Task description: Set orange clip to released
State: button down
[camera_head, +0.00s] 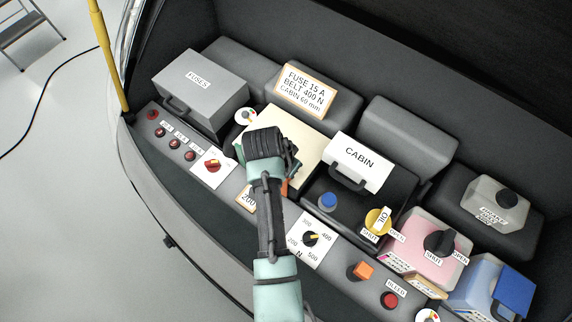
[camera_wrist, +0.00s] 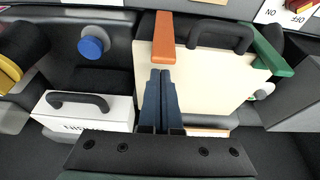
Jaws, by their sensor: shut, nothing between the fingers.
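The orange clip (camera_wrist: 164,38) is a flat bar over one edge of the cream cover (camera_wrist: 195,75) in the wrist view. In the head view only a small orange piece of it (camera_head: 285,188) shows beside my arm; the rest is hidden. My gripper (camera_wrist: 160,72) is shut and empty. Its dark blue fingertips are at the near end of the orange clip; I cannot tell if they touch it. A green clip (camera_wrist: 272,52) sits at the opposite edge of the cover, which has a dark handle.
A white CABIN box (camera_head: 357,161) stands right of the cream cover (camera_head: 303,130), near a blue cap (camera_head: 328,200) and yellow oil cap (camera_head: 377,221). A grey FUSES box (camera_head: 200,88) stands left.

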jog(key=shift+s+a, duration=0.45)
jog(key=shift+s, duration=0.15)
jog(key=s+a+f+t+h+b, duration=0.2)
jog(key=s+a+b, duration=0.3)
jog(key=s, duration=0.3)
jog(key=shift+a+f+t+h+b, duration=0.3)
jog(key=shift+a+f+t+b, duration=0.1)
jog(key=shift+f+t, duration=0.35)
jog(key=shift+w+r, duration=0.1)
jog(key=shift+w+d, duration=0.5)
jog(key=shift+w, duration=0.05)
